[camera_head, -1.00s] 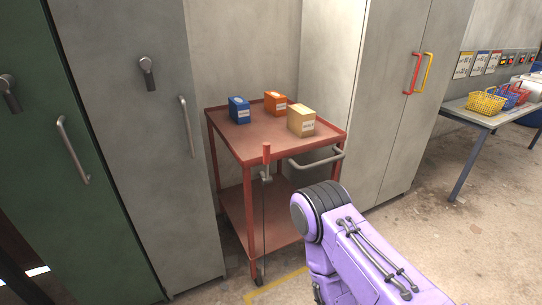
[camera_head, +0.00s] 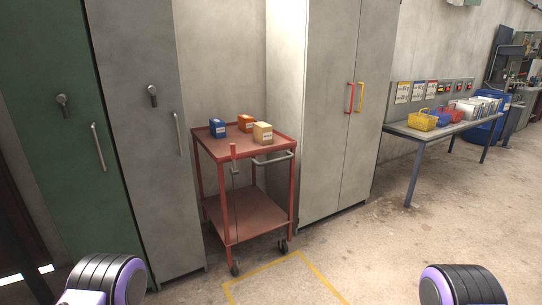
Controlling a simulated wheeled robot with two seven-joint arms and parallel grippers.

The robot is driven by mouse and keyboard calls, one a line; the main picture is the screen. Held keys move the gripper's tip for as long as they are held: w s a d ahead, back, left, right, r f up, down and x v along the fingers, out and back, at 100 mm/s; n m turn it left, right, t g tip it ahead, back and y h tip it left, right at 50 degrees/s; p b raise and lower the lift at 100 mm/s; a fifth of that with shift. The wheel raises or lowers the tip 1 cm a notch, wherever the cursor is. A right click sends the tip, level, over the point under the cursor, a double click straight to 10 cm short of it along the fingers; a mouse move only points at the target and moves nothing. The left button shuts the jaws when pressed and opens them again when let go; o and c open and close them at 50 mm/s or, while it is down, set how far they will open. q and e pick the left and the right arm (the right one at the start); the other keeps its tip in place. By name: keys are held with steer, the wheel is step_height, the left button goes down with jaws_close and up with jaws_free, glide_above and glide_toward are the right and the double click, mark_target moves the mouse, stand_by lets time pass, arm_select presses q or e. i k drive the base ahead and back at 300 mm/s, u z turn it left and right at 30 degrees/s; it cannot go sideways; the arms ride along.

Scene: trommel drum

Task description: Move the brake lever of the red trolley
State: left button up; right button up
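The red trolley (camera_head: 260,213) stands between the grey cabinets, with a top tray, a lower shelf and dark castors. Its brake lever (camera_head: 233,151) has a red grip at the front left corner of the top tray. The lever looks upright, and a thin rod runs down from it toward the front left castor (camera_head: 236,268). Only purple and black parts of my two arms show, at the bottom left and bottom right. Both grippers are out of view. Nothing of mine touches the trolley or lever.
Blue (camera_head: 217,128), orange (camera_head: 246,123) and tan (camera_head: 263,133) boxes sit on the trolley top. A grey push handle (camera_head: 283,160) is at its right. Yellow floor lines (camera_head: 287,262) mark open floor in front. A table (camera_head: 424,133) with baskets stands at the right.

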mark_target(235, 172)
steer(key=u, duration=0.55)
steer(key=i, duration=0.5)
steer(key=u, duration=0.8)
steer(key=i, duration=0.85)
steer(key=z, duration=0.15)
